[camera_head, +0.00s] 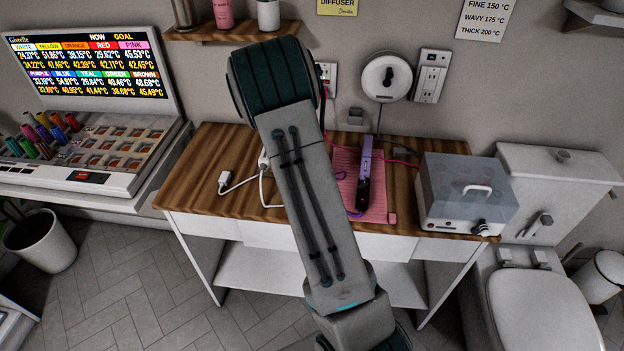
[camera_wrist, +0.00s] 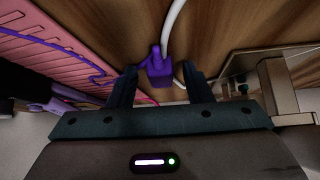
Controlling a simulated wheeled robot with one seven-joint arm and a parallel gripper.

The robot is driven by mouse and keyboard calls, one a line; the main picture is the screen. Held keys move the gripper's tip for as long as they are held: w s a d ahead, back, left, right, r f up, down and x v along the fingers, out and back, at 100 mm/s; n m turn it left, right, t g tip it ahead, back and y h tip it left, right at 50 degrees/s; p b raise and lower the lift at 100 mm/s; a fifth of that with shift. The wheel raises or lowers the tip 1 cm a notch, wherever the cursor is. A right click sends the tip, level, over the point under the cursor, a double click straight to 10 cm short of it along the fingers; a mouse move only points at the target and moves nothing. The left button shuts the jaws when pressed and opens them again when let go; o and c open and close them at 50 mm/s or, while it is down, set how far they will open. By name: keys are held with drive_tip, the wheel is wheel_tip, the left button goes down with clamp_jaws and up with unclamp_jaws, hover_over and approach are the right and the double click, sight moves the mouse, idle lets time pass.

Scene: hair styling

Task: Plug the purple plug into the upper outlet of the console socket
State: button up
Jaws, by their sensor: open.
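The purple plug (camera_wrist: 158,66) lies near the wooden tabletop in the wrist view, between the two fingers of my open gripper (camera_wrist: 160,88). A gap shows on both sides of the plug, so the fingers do not visibly grip it. In the head view my arm hides the gripper and the plug. A purple styling iron (camera_head: 364,178) lies on a pink mat (camera_head: 379,208), with purple cord beside it. One wall outlet (camera_head: 332,72) is partly hidden by my arm. Another wall outlet (camera_head: 431,77) is farther right. I cannot tell which is the console socket.
A white plug (camera_head: 225,180) and white cable lie on the wooden table (camera_head: 205,160). A white cable (camera_wrist: 172,22) passes close by the purple plug. A box with a clear lid (camera_head: 465,192) stands at the table's right. A round white holder (camera_head: 387,78) hangs between the outlets.

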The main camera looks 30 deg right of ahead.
clamp_jaws()
drive_tip(key=shift+r, duration=0.15)
drive_tip(key=shift+r+p, duration=2.25)
drive_tip(key=shift+r, duration=0.15)
